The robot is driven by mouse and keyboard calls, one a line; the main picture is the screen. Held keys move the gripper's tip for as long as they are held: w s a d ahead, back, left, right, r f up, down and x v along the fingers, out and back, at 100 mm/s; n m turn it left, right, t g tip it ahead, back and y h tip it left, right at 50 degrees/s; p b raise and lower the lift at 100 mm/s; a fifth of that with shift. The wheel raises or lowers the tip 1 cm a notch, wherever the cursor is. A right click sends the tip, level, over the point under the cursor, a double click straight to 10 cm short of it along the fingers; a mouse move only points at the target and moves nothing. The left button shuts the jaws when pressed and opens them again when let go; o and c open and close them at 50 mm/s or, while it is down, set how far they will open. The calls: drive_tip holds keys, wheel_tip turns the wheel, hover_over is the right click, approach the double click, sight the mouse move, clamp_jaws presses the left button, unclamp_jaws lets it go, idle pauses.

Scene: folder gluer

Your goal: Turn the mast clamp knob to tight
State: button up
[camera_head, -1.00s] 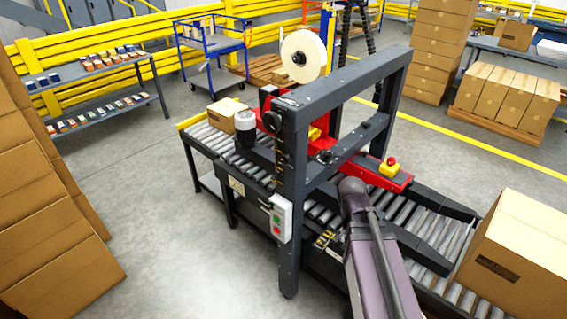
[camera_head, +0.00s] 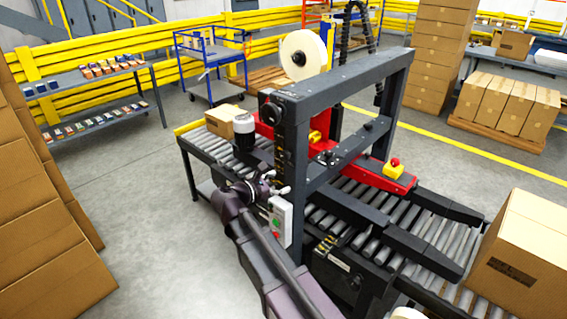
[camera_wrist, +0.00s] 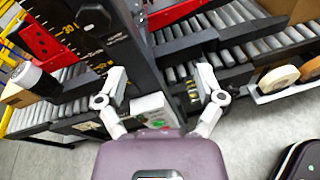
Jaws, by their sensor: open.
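The machine's dark left mast (camera_head: 294,165) carries a black round knob (camera_head: 271,111) near its top. In the wrist view a black knob (camera_wrist: 94,18) shows at the top edge, beside a yellow-marked scale (camera_wrist: 70,35) on the mast; I cannot read its tightness. My gripper (camera_head: 280,190) is beside the mast, lower than the knob and just above the control box. In the wrist view my gripper (camera_wrist: 162,78) has its two fingers spread wide with nothing between them. The knob is apart from the fingers.
A control box (camera_head: 280,220) with red and green buttons hangs on the mast close to my gripper. A white-topped black cylinder (camera_head: 244,128) stands left of the mast. The roller conveyor (camera_head: 395,225) runs through the frame. A large carton (camera_head: 522,250) sits at right. Floor is free at left.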

sight(283, 157)
drive_tip(key=a+r+n+t, duration=0.2)
drive_tip(key=a+n+t, duration=0.1)
drive_tip(key=a, duration=0.4)
drive_tip(key=shift+s+a+r+n+b, duration=0.2)
drive_tip(key=shift+n+b, duration=0.25)
drive_tip(key=shift+n, duration=0.15)
drive_tip(key=x, duration=1.4)
drive_tip(key=shift+r, duration=0.1)
drive_tip(key=c, duration=1.1)
